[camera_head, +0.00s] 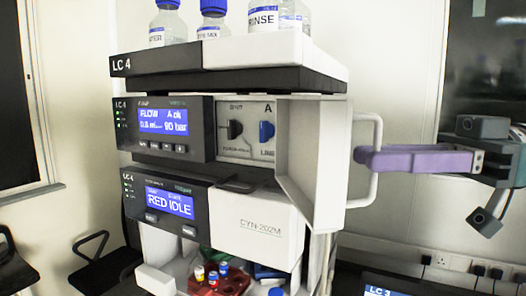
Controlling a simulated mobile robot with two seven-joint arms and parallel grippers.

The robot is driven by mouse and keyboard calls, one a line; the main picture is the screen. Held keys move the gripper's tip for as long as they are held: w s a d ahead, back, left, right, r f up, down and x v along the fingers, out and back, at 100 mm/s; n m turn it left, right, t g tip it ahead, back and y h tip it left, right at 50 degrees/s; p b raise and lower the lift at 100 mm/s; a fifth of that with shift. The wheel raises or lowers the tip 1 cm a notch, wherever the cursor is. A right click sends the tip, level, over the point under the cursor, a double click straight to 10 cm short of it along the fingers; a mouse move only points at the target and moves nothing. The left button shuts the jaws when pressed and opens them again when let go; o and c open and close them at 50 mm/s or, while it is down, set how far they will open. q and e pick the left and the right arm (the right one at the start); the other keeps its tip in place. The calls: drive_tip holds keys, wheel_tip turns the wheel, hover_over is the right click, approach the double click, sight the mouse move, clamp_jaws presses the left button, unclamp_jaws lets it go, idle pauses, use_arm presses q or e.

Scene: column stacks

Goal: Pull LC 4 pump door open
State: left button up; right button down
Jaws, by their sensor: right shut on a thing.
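The LC 4 pump module (165,128) is in the middle of the head view, with a blue display reading FLOW. Its white door (312,160) stands swung out on the right side. The panel behind it (246,131) is exposed, with a black knob, a blue knob and the letter A. My right gripper (364,157) comes in from the right with purple fingers shut on the door's white bar handle (377,128). The fingertips reach just past the bar, into the gap between it and the door. My left gripper is not in view.
Bottles with blue caps (213,22) stand on the top tray (225,55). Below the pump is a module (250,222) reading RED IDLE, with a red vial rack (226,284) under it. Another LC 3 unit (385,290) shows at the bottom right. Chairs are at the left.

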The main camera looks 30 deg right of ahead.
drive_tip(key=shift+w+d+r+t, duration=0.1)
drive_tip(key=shift+w+d+t, duration=0.3)
drive_tip(key=shift+w+d, duration=0.15)
drive_tip(key=shift+a, duration=0.1)
drive_tip(key=c, duration=1)
unclamp_jaws()
drive_tip(key=shift+w, duration=0.1)
drive_tip(key=b+v, duration=0.2)
drive_tip(key=v, duration=0.8)
drive_tip(key=shift+a+r, duration=0.1)
